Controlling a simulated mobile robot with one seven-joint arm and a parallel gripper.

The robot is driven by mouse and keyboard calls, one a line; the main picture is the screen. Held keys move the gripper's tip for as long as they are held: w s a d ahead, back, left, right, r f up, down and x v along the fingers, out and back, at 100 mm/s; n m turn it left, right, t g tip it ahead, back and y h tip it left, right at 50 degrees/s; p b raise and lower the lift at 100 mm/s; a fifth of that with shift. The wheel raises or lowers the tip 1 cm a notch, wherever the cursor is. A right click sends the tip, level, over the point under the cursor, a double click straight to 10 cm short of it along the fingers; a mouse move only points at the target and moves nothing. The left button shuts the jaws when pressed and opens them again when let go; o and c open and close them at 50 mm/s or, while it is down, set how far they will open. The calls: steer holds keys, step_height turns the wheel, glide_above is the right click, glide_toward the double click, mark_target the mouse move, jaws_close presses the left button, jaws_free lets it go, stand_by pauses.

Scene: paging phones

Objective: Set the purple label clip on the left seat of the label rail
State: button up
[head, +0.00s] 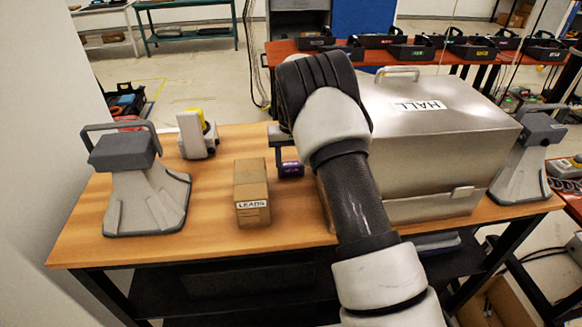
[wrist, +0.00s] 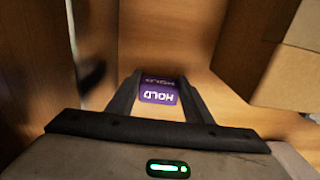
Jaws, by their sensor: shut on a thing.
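The purple label clip (wrist: 158,90), marked HOLD in white, sits between the two dark fingers of my gripper (wrist: 160,84) in the wrist view. The gripper is shut on it. In the head view the clip (head: 291,169) shows below my gripper (head: 287,153), just above or at the wooden table, right of the LEADS box; I cannot tell whether it touches the table. I cannot make out the label rail or its left seat in either view. My arm covers part of the table's middle and back.
A cardboard LEADS box (head: 251,195) stands close left of the clip. A large metal HALL case (head: 430,125) stands to the right. Grey stands (head: 145,195) and (head: 527,160) are at the table's ends. A small grey-and-yellow device (head: 196,135) is at the back left.

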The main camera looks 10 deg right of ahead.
steer(key=shift+f, duration=0.25)
steer(key=o, duration=1.1)
steer(key=shift+r, duration=0.1)
